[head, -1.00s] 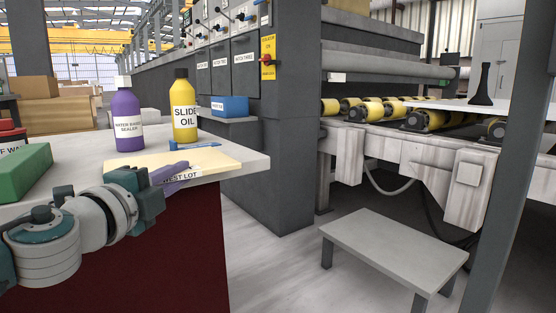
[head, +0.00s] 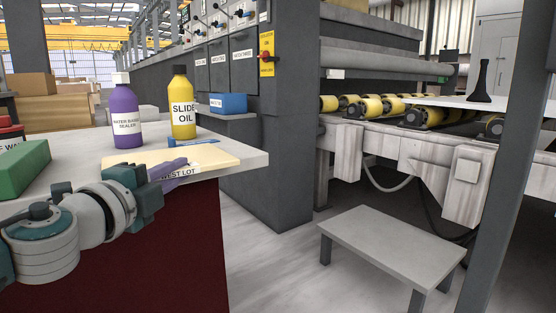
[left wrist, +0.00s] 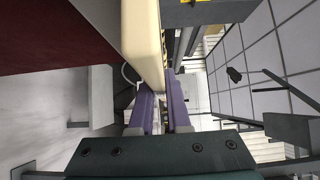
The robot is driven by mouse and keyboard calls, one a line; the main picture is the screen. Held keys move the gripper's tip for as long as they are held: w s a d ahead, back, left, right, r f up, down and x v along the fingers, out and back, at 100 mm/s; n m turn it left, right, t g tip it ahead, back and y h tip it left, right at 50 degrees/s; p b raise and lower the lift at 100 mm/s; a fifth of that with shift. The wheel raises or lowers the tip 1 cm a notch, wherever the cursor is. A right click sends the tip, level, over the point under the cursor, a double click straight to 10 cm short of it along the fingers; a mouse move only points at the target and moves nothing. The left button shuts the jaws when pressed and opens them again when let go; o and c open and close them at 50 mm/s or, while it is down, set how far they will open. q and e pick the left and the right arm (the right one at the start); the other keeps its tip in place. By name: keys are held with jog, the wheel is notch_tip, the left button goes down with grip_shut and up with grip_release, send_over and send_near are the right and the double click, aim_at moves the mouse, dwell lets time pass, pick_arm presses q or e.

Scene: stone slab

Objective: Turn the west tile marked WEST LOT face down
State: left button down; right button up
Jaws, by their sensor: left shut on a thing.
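The west tile (head: 212,158) is a cream slab lying near the front right corner of the worktop. Its WEST LOT label shows on its front edge in the head view, partly behind my fingers. My left gripper (head: 180,171) reaches in from the left at that front edge. In the left wrist view the cream tile (left wrist: 143,35) comes down edge-on between the two purple fingers of my left gripper (left wrist: 162,100), which are shut on its edge. The tile's underside is hidden in the head view. My right gripper is not in view.
A purple sealer bottle (head: 126,118) and a yellow slide oil bottle (head: 182,106) stand behind the tile. A blue tool (head: 190,142) lies close to its back edge. A green block (head: 22,168) is at left. A low grey table (head: 392,242) stands right of the worktop (head: 252,160).

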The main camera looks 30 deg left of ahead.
pick_arm(q)
jog(key=shift+r, duration=0.15)
notch_tip(320, 180, up, 30)
jog(key=p, duration=2.3)
jog(key=shift+p, duration=0.3)
